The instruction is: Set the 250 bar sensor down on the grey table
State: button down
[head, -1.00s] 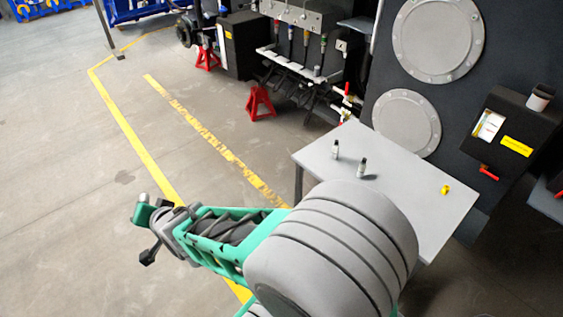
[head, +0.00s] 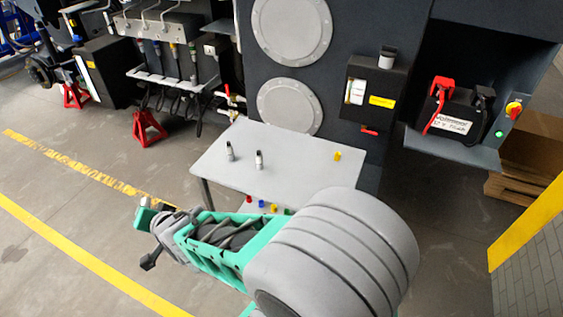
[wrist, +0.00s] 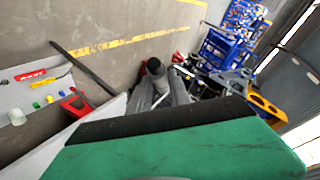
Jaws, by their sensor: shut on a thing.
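My gripper (head: 146,214) is at the left end of my outstretched arm in the head view, off the left side of the grey table (head: 215,168) and apart from it. It is shut on a small part, taken as the 250 bar sensor, with a silver tip (head: 144,201) showing; its label cannot be read. Two similar silver and black sensors stand upright on the table, a left one (head: 230,151) and a right one (head: 259,160). In the wrist view a green jaw with a dark pad (wrist: 180,150) fills the bottom and hides much of the grip.
A yellow cap (head: 338,156) lies on the table's right part. The dark chassis (head: 340,50) stands right behind the table. A red stand (head: 148,128) is on the floor to the left. The table's middle is clear.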

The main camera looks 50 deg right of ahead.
aim_at(259, 156)
jog(key=z, duration=0.4)
jog(key=i, duration=1)
